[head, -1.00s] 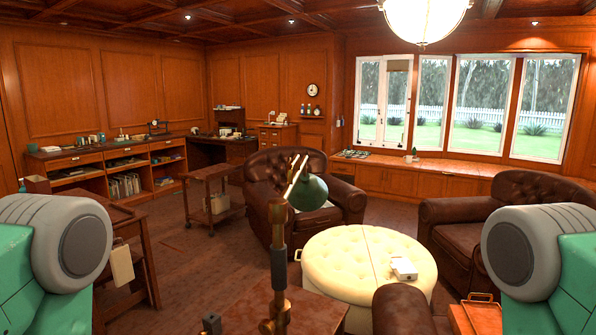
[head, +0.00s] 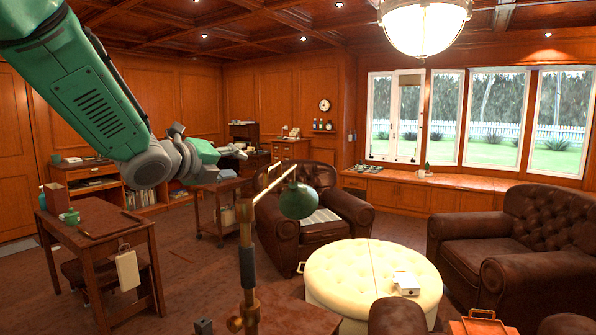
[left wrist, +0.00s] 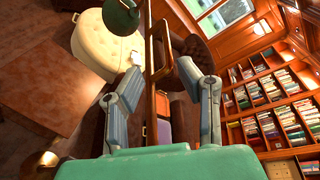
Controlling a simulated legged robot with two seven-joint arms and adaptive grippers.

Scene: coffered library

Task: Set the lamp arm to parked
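The lamp has an upright brass post (head: 247,265), a slanting lamp arm (head: 270,184) and a dark green shade (head: 298,201) at the arm's right end. My left gripper (head: 240,153) reaches in from the upper left and shows above and left of the lamp arm, apart from it in the head view. In the left wrist view my left gripper (left wrist: 160,62) has its two fingers spread and empty. The brass lamp arm (left wrist: 151,35) appears between them there, with the shade (left wrist: 122,14) at top; depth is unclear. My right gripper is out of view.
A cream tufted ottoman (head: 350,280) with a small white box (head: 406,281) stands right of the lamp. Leather armchairs (head: 318,235) stand around it. A wooden side table (head: 85,235) is at left and a trolley (head: 212,205) behind. Open floor lies between.

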